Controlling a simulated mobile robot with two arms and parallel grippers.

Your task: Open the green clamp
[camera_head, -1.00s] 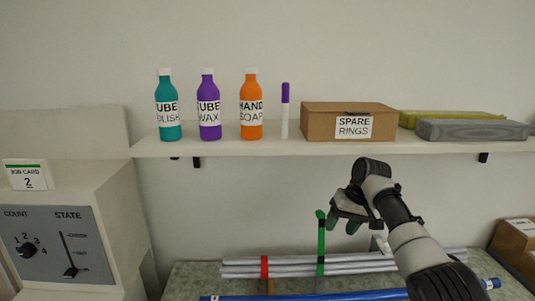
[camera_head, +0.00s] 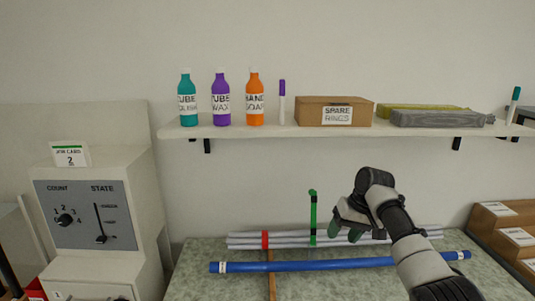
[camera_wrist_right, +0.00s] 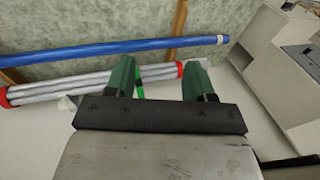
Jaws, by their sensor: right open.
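The green clamp (camera_head: 313,220) is on the bundle of grey rods (camera_head: 340,240) on the table, with its green arm standing upright above the rods. In the right wrist view part of the green clamp (camera_wrist_right: 139,88) shows between my fingers, nearer the left one; the rest is hidden. My right gripper (camera_head: 346,235) is open and empty, with green fingertips, just right of the clamp and apart from it in the head view. Its fingers also show in the wrist view (camera_wrist_right: 160,72). My left gripper is out of view.
A red clamp (camera_head: 265,240) is on the rods, left of the green one. A blue tube (camera_head: 320,265) lies in front on the table (camera_head: 200,285). A shelf (camera_head: 280,130) with bottles and boxes hangs above. A panel box (camera_head: 90,215) stands left, labelled bins (camera_head: 500,215) right.

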